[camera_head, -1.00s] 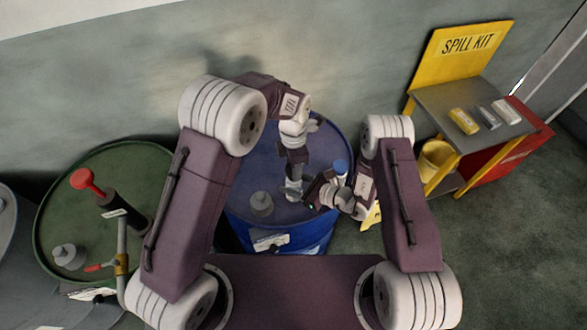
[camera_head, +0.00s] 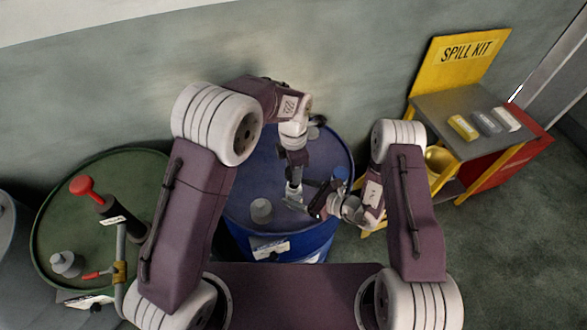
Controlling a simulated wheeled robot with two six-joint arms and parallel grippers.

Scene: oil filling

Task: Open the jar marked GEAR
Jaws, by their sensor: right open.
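A light grey object (camera_head: 294,189), perhaps a jar, shows on the blue drum right under my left gripper (camera_head: 294,178). The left gripper points down at it, and its fingers are too hidden to show whether they grip it. My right gripper (camera_head: 303,194) is open, low over the drum top, with its fingers pointing left beside that object. I cannot tell whether they touch it. A grey jar or can (camera_head: 261,209) stands apart to the left on the drum. No GEAR marking is readable, so I cannot tell which jar bears it.
The blue drum (camera_head: 245,190) carries these things, with a blue-topped item (camera_head: 341,173) behind my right wrist. A spill kit cart (camera_head: 440,100) stands at right.

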